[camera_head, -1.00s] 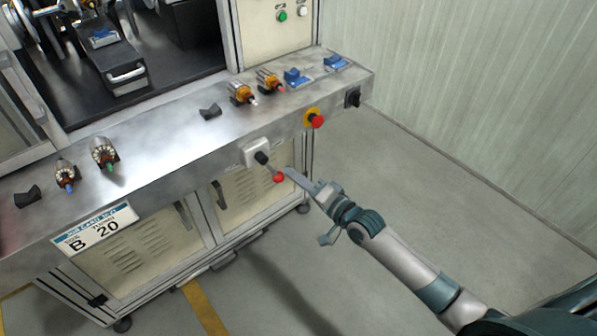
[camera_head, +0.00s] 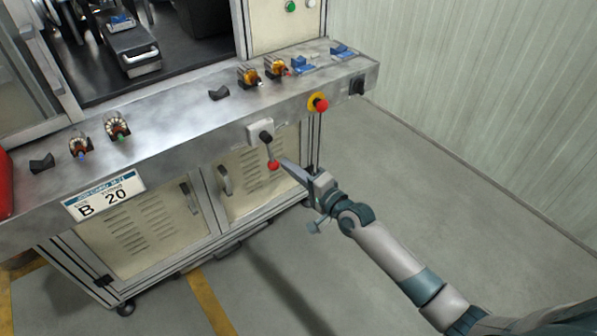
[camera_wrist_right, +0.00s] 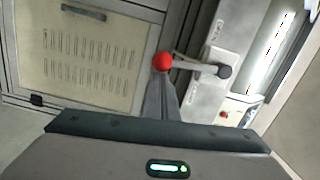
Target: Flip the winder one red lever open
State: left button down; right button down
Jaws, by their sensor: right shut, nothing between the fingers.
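In the right wrist view the red ball (camera_wrist_right: 162,62) is right at the tip of the shut fingers (camera_wrist_right: 162,82). I cannot tell whether they touch. My left gripper is out of view.
A red emergency button (camera_head: 320,104) on a yellow ring and a black knob (camera_head: 357,86) are to the right on the front edge. Armatures (camera_head: 117,127) and blue holders (camera_head: 303,64) sit on the metal ledge (camera_head: 180,105). The floor at right is clear.

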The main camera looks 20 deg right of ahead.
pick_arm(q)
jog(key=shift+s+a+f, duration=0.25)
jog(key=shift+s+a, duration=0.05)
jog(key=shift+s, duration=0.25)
pick_arm(e)
jog(key=s+a+f+m, duration=0.1)
jog(key=a+m, duration=0.5)
jog(key=m, duration=0.1)
jog(key=shift+s+t, duration=0.4)
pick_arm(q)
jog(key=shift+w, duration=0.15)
pick_arm(e)
jog(key=shift+a, duration=0.1)
